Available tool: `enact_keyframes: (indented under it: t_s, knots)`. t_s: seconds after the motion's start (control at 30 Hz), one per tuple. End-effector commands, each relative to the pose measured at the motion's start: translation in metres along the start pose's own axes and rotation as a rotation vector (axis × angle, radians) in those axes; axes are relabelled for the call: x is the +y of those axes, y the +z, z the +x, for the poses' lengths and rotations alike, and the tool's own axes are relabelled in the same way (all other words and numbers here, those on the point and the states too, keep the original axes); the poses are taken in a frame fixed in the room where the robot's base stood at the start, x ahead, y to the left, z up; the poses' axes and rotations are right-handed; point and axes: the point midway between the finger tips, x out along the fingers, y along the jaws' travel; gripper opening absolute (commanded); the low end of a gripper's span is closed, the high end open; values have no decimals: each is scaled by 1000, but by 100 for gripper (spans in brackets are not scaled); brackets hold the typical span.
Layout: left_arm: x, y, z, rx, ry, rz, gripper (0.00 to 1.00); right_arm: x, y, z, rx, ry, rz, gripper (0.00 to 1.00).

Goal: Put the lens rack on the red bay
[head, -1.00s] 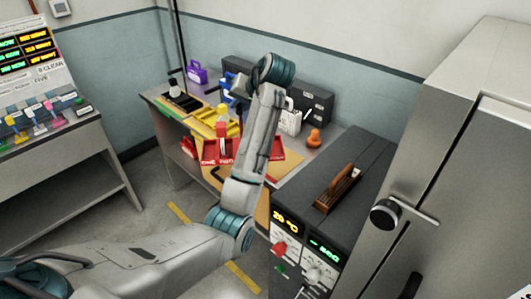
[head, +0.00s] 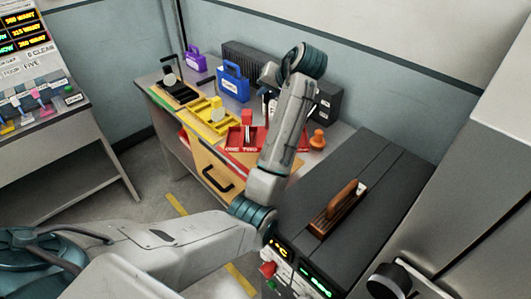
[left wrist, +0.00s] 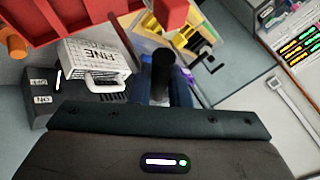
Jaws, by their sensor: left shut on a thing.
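My left gripper (head: 268,80) is over the back of the bench, beyond the red bay (head: 236,151) and near the blue case. Its fingers are mostly hidden behind its wrist. In the left wrist view a black, rod-like piece (left wrist: 163,68) stands at the jaws, and the gripper is shut on it; its body is largely hidden. I cannot tell whether it is the lens rack. The red bay is a low red tray with word labels and an upright red block; red slatted work (left wrist: 65,25) fills the upper left of the wrist view. My right gripper is not in view.
A white case (left wrist: 95,68) marked FINE, a blue case (head: 233,82) and a purple case (head: 194,57) stand behind. A yellow tray (head: 212,115) is left of the bay, an orange knob (head: 318,139) right. A brown handled piece (head: 338,208) lies on the dark cabinet (head: 385,185).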

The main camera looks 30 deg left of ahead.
Motion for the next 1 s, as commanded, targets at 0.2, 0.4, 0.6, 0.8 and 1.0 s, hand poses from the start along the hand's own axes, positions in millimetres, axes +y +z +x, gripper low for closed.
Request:
enact_keyframes:
  t_s: [0.2,0.4,0.6,0.8,1.0]
  knots:
    - [14,12,19,-2,0,2,0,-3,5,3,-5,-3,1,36]
    - [32,29,44,-2,-1,3,0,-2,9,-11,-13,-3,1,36]
    - [42,36,58,0,0,-1,0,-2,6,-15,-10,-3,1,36]
    - [54,47,75,-2,-1,2,0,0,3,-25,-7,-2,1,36]
    - [62,53,84,1,0,-2,0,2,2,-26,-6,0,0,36]
